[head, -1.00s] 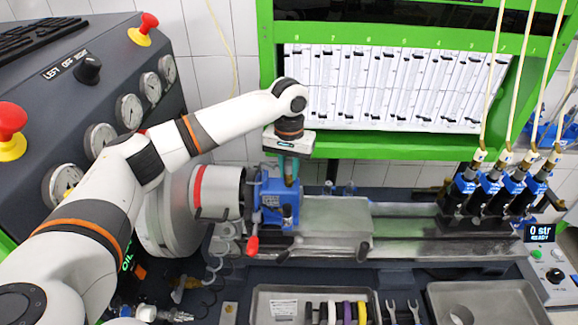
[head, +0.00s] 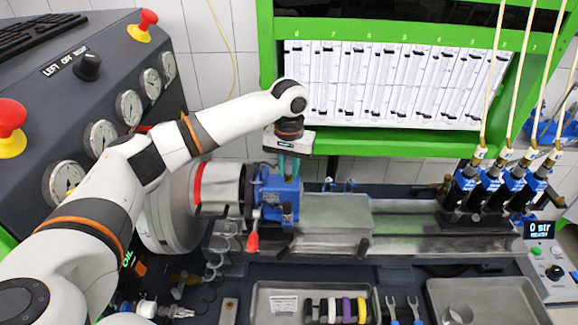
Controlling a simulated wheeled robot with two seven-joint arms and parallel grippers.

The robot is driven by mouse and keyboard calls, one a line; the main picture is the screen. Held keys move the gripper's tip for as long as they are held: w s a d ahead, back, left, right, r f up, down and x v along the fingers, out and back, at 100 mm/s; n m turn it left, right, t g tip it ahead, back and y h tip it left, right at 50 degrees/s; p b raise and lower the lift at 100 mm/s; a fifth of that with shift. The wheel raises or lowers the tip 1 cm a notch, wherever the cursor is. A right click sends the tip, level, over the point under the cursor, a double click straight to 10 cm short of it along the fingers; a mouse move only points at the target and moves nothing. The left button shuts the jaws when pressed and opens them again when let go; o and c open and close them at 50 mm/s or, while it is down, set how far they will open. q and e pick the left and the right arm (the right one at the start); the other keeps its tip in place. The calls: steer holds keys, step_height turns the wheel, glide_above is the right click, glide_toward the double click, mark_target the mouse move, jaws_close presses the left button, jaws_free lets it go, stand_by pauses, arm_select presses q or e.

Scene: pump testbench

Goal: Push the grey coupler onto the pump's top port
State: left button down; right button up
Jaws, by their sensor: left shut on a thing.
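The blue pump (head: 279,204) is clamped on the bench, to the right of the white drive drum. My left gripper (head: 288,176) comes down from above onto the pump's top. Its two teal fingers point straight down and end at or just above the top of the pump. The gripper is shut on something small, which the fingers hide. I cannot make out the grey coupler or the top port, nor tell whether they touch. My right gripper is not in view.
A red-tipped lever (head: 252,242) hangs at the pump's front. Several injectors with hoses stand at right. The green frame (head: 400,144) is close behind my gripper.

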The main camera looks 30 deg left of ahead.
arm_select(q)
steer(key=c, duration=0.8)
jaws_free()
steer(key=shift+o, duration=0.2)
steer(key=shift+r, duration=0.15)
steer(key=shift+r, duration=3.65)
steer(key=shift+f, duration=0.1)
